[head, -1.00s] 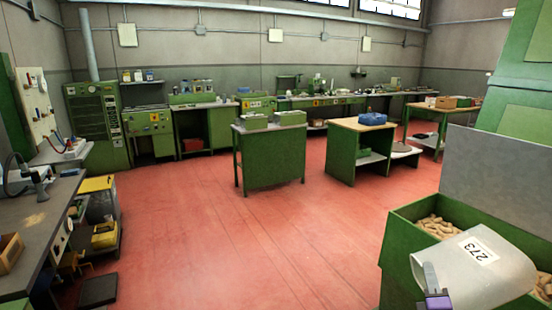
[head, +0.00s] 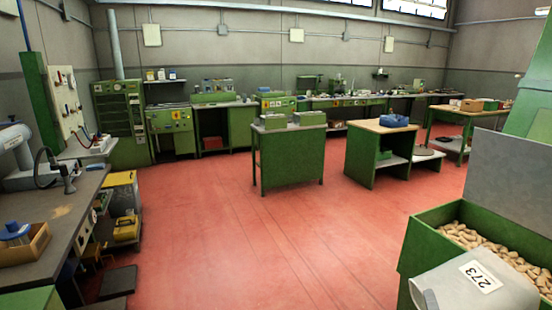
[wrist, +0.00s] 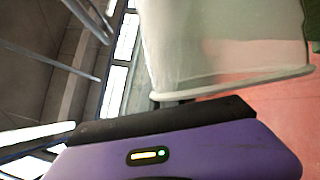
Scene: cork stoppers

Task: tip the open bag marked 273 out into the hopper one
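The bag marked 273 (head: 455,290) is pale grey with a white label. It lies tilted over the near side of the hopper at the lower right of the head view, its bottom cut off by the frame. In the wrist view the bag (wrist: 225,45) looks whitish and translucent, with a thick rim along its edge. My gripper (wrist: 175,104), purple with a black finger, is at this rim and appears shut on it; the far finger is hidden. The hopper, a green bin (head: 415,240), holds many loose corks (head: 490,245). Whether corks remain in the bag is hidden.
A grey panel (head: 510,170) rises behind the bin. A workbench (head: 85,205) with a small wooden box (head: 25,246) stands at the left. Green cabinets (head: 290,160) and tables stand farther back. The red floor (head: 260,240) between is clear.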

